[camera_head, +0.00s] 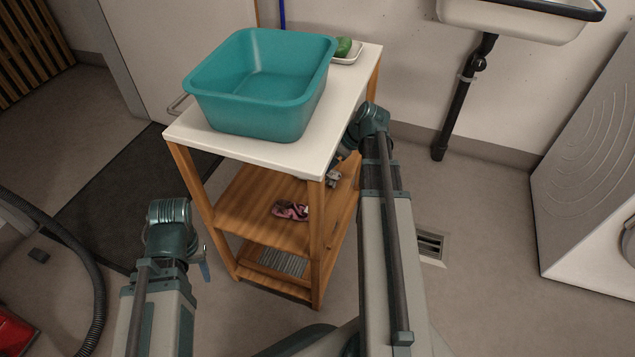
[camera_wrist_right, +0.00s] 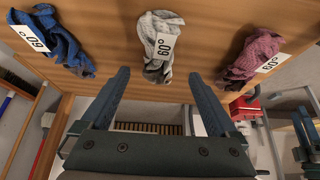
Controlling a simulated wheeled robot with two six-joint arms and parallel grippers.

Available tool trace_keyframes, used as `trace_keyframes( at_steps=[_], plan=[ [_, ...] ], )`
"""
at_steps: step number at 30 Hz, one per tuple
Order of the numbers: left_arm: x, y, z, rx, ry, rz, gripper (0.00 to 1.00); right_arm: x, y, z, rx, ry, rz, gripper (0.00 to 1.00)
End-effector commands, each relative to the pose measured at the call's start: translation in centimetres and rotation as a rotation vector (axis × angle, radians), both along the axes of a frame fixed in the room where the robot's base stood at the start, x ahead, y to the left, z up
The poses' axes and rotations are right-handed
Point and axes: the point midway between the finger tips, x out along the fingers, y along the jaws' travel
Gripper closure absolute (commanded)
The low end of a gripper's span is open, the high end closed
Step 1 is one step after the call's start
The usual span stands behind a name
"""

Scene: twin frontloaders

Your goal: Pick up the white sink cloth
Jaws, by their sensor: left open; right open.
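The white sink cloth (camera_wrist_right: 158,48) is crumpled and greyish with a 60° tag. In the right wrist view it lies on a wooden shelf between a blue cloth (camera_wrist_right: 55,40) and a dark pink cloth (camera_wrist_right: 255,55). My right gripper (camera_wrist_right: 158,80) is open and empty, its fingertips just short of the white cloth, one towards each side. In the head view my right gripper (camera_head: 333,179) is partly hidden at the trolley's side, and the white cloth is hidden. My left gripper (camera_head: 204,268) is open, low beside the trolley, mostly hidden by its wrist.
The wooden trolley (camera_head: 262,205) has a white top (camera_head: 270,152) bearing a teal basin (camera_head: 255,110) and a green item on a dish (camera_head: 345,50). The pink cloth (camera_head: 290,210) shows on its middle shelf. A white appliance (camera_head: 585,190) stands right; floor between is mostly clear.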

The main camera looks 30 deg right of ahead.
Motion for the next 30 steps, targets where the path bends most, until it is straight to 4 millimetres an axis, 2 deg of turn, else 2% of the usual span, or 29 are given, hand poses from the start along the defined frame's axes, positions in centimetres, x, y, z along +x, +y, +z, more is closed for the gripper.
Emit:
trace_keyframes(
  at_steps=[10, 21, 30],
  plan=[
    [0.0, 0.0, -1.0, -0.001, 0.000, 0.001, 0.50, 0.4, 0.2, -1.0, 0.000, 0.000, 0.001, 0.05],
    [0.0, 0.0, -5.0, -0.001, -0.001, 0.010, 0.50, 2.0, 1.0, -5.0, 0.000, 0.000, 0.001, 0.05],
    [0.0, 0.0, -5.0, -0.001, -0.001, 0.011, 0.50, 2.2, 1.3, -5.0, 0.000, 0.000, 0.000, 0.05]
  ],
)
